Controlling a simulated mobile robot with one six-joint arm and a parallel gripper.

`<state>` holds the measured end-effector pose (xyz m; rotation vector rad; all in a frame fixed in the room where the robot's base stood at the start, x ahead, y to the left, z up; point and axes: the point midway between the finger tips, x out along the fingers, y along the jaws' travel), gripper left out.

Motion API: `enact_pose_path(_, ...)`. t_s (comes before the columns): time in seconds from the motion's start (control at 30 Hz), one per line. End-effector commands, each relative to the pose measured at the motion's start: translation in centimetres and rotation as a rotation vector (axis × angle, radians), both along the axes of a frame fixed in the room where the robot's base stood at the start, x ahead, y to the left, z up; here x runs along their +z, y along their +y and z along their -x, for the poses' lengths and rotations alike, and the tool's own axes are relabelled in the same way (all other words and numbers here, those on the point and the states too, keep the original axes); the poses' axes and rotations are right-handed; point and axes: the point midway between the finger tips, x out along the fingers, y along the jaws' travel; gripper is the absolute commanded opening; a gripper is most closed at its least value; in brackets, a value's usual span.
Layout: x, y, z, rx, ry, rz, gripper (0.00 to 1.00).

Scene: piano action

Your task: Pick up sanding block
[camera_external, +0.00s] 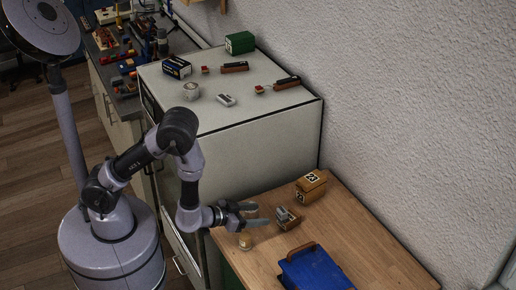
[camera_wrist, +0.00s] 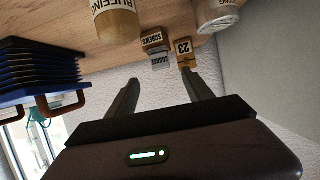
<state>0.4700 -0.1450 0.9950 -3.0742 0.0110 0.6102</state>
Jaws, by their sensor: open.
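A small grey block (camera_wrist: 161,61) with a label that seems to read COARSE looks like the sanding block. In the wrist view it shows between and beyond my fingertips, against a brown SCREWS box (camera_wrist: 154,39). In the external view a small grey block (camera_external: 287,217) lies on the wooden table, just right of my gripper (camera_external: 262,214). My gripper, also in the wrist view (camera_wrist: 162,88), is open and empty, low over the table's left part. Its fingers point toward the block, with a gap between them and it.
A brown box marked 23 (camera_external: 311,187) stands behind the block. A bottle (camera_external: 246,240) stands below my gripper. A blue case (camera_external: 314,269) with a brown handle lies in front. The table's right side (camera_external: 380,262) is clear. A pale cabinet (camera_external: 265,135) rises behind the table.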

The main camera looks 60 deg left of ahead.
Motion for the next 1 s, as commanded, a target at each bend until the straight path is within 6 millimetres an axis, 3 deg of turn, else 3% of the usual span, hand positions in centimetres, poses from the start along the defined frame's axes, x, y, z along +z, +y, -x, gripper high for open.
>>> enact_pose_path(0.03, -1.3, 0.0, -0.4, 0.003, -0.006, 0.004, 0.6)
enact_pose_path(0.27, -1.6, 0.3, -1.4, 0.002, -0.001, 0.008, 0.6)
enact_pose_path(0.4, -2.2, 0.3, -4.4, 0.002, 0.001, 0.006, 0.6)
enact_pose_path(0.73, -4.6, 0.1, -9.3, 0.0, 0.001, 0.005, 0.6)
enact_pose_path(1.0, -4.7, 0.0, -10.1, -0.001, 0.002, 0.006, 0.6)
